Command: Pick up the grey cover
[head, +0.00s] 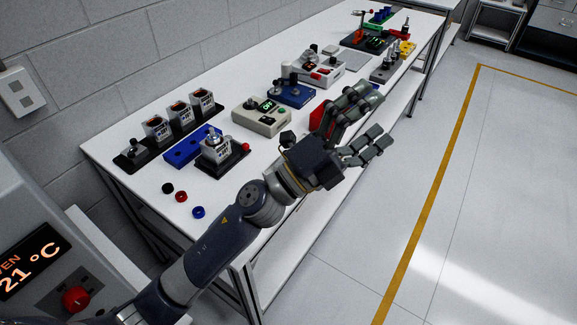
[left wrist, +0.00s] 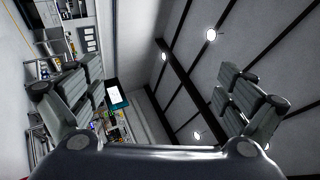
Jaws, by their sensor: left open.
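My left gripper (head: 382,118) is open and empty. It hangs over the front edge of the long white table (head: 232,190), fingers spread. In the left wrist view the two fingers of the gripper (left wrist: 160,75) stand wide apart with nothing between them. The wrist camera looks mostly at the ceiling. A flat light-grey plate (head: 348,63) lies farther back on the table, beyond the gripper, with a small grey piece (head: 331,50) beside it. I cannot tell which grey item is the cover. My right gripper is not in view.
A beige unit with a green display (head: 262,117) stands behind my left arm. A grey-white part on a black base (head: 217,150), blue blocks (head: 291,94) and several cube-shaped units crowd the table. Small rings (head: 198,212) lie near its left end. The floor (head: 470,180) to the right is clear.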

